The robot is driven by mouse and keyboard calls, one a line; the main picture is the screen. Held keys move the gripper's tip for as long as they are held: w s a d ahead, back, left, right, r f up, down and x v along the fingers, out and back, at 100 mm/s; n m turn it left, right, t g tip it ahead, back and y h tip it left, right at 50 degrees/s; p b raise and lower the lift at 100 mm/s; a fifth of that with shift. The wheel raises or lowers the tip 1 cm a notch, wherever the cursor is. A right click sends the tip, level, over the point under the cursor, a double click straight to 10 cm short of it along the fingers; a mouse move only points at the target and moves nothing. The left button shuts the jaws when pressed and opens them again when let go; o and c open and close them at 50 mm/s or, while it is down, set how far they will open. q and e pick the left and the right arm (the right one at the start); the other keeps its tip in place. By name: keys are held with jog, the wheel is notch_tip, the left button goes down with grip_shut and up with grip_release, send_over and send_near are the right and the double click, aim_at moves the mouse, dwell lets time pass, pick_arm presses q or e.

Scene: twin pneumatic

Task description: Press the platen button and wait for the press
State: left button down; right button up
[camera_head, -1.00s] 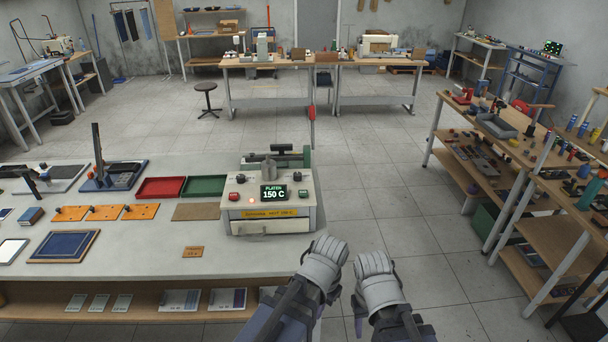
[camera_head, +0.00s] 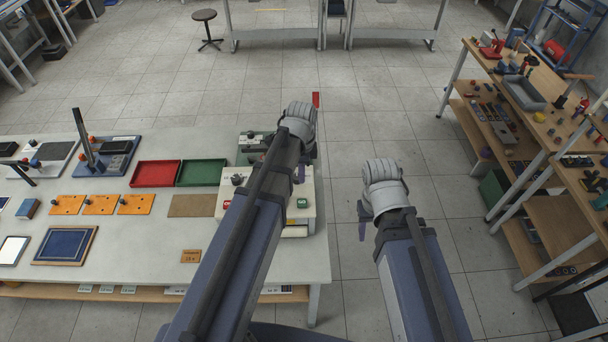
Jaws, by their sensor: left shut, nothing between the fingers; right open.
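The platen press (camera_head: 308,188) is a cream box at the right end of the bench. A green button (camera_head: 302,203) shows on its right front and a red button (camera_head: 227,204) on its left front. My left arm crosses in front of it and hides the middle, with its display. My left gripper (camera_head: 299,122) is shut and empty, over the back right of the press. Its fingertips are hidden, so I cannot tell whether it touches anything. My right gripper (camera_head: 382,188) is open and empty, over the floor right of the bench.
A red tray (camera_head: 156,174) and a green tray (camera_head: 202,173) lie left of the press. Orange plates (camera_head: 101,205) and a blue framed panel (camera_head: 66,246) lie further left. A wooden shelf unit (camera_head: 490,137) stands at the right, with clear floor between it and the bench.

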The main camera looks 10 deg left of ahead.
pick_arm(q)
jog(key=shift+w+a+r, duration=0.15)
jog(key=shift+w+r, duration=0.2)
jog(key=shift+w, duration=0.05)
jog(key=shift+f, duration=0.15)
jog(key=b, duration=1.4)
send_near(301, 204)
notch_tip(301, 204, down, 7)
jog(key=shift+w+r, duration=0.1)
